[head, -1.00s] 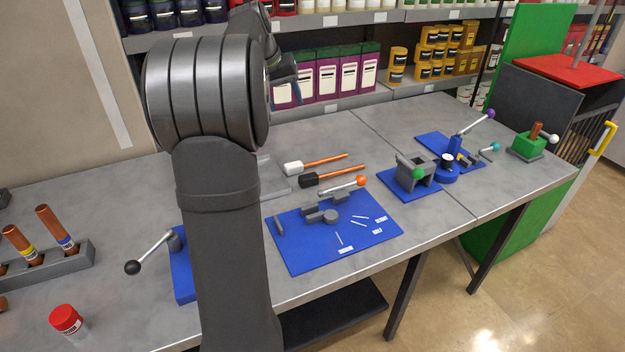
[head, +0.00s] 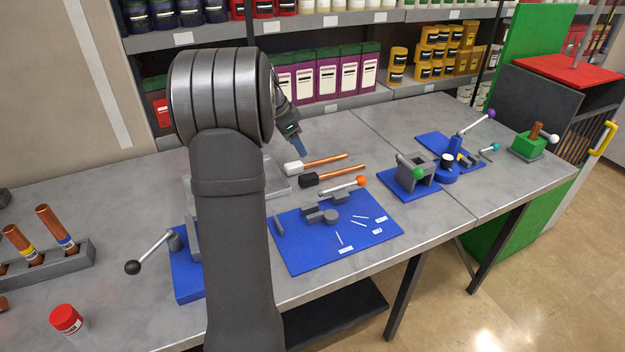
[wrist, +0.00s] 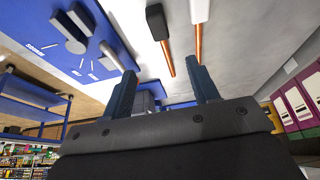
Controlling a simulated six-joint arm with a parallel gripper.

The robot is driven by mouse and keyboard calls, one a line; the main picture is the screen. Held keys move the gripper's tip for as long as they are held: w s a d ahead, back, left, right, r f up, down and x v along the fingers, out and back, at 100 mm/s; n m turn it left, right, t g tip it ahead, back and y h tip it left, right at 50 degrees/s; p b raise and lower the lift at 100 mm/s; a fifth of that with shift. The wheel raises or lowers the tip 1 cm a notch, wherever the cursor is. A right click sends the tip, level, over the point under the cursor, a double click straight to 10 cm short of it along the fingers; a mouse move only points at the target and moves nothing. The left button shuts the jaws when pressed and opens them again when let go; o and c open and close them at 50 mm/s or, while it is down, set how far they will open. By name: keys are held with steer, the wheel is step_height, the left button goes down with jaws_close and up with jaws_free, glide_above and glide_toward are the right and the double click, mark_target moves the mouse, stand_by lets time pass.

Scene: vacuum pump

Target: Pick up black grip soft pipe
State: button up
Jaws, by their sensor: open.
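The pipe with the black grip (head: 309,181) lies on the grey table, its copper rod (head: 345,171) pointing right. A second copper pipe with a white grip (head: 293,169) lies just behind it, apart and roughly parallel. My gripper (head: 301,153) is above the table near the white grip. In the wrist view its two blue fingers (wrist: 163,72) are spread with nothing between them. There the black grip (wrist: 155,20) shows beyond the fingers at the top, its rod reaching toward the space between them; the white grip (wrist: 199,10) is to its right.
A blue board (head: 300,255) with grey fixtures and an orange-knobbed lever (head: 361,181) lies in front of the pipes. A grey tray (head: 278,188) is partly hidden behind my arm. Purple containers (head: 325,75) stand on the shelf behind.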

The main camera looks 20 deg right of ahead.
glide_above(312, 175)
steer(key=a, duration=0.2)
step_height(312, 175, down, 8)
steer(key=shift+r, duration=0.25)
steer(key=x, duration=0.5)
steer(key=shift+w+a+f, duration=0.1)
steer(key=shift+a+f, duration=0.05)
steer(key=shift+f, duration=0.05)
jaws_close()
step_height(312, 175, up, 10)
steer(key=s+a+f, duration=0.1)
steer(key=s+a, duration=1)
steer(key=s, duration=0.2)
steer(key=shift+s, duration=0.35)
steer(key=shift+a+f, duration=0.1)
steer(key=shift+f, duration=0.05)
